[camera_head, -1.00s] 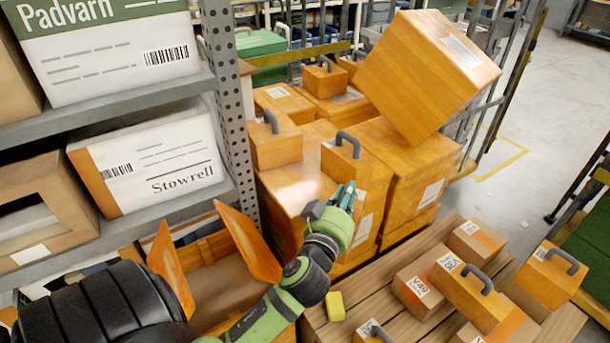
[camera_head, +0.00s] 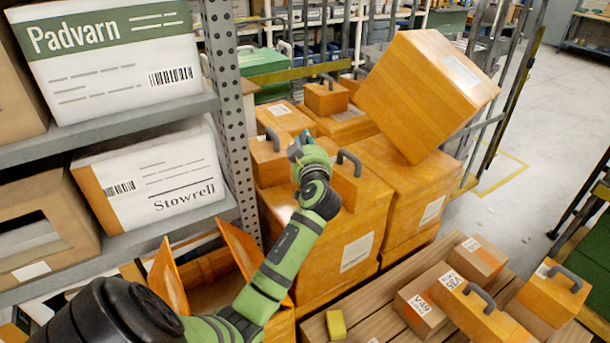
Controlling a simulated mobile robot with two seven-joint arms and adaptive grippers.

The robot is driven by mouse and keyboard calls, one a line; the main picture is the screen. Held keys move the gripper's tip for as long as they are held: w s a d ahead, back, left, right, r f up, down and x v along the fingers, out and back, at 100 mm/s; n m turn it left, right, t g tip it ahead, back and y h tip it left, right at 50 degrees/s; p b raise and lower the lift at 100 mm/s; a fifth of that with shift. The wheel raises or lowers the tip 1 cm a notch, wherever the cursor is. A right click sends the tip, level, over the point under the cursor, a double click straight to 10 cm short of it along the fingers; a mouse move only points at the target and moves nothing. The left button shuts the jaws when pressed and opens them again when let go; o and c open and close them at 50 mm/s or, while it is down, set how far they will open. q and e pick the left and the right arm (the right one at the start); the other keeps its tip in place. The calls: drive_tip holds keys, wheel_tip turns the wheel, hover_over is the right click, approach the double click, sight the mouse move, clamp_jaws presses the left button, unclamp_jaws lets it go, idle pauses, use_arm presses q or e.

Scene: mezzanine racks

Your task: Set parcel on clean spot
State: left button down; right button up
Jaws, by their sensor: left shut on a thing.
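My left gripper (camera_head: 303,142) is over the stacked orange cartons, at the end of my green arm. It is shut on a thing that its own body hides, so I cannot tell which. An orange parcel with a grey handle (camera_head: 268,163) is just left of the gripper. A second handled parcel (camera_head: 349,186) is just right of it, partly behind my wrist. Both stand on cartons. More handled parcels (camera_head: 555,290) and small boxes lie on a slatted wooden surface (camera_head: 378,300) at the lower right. I cannot tell a clean spot apart. My right gripper is not in view.
A yellow block (camera_head: 336,324) lies on the slats. A large carton (camera_head: 425,95) leans tilted on the stack. The shelf upright (camera_head: 228,120) and labelled boxes are at left. Bare slats show near the yellow block.

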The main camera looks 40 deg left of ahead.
use_arm(q)
wheel_tip(320, 180, down, 7)
drive_tip(key=shift+r, duration=0.2)
idle(0.3)
drive_tip(key=shift+f, duration=0.1)
drive_tip(key=c, duration=1.2)
unclamp_jaws()
drive_tip(key=shift+f, duration=0.1)
drive_tip(key=shift+o, duration=0.2)
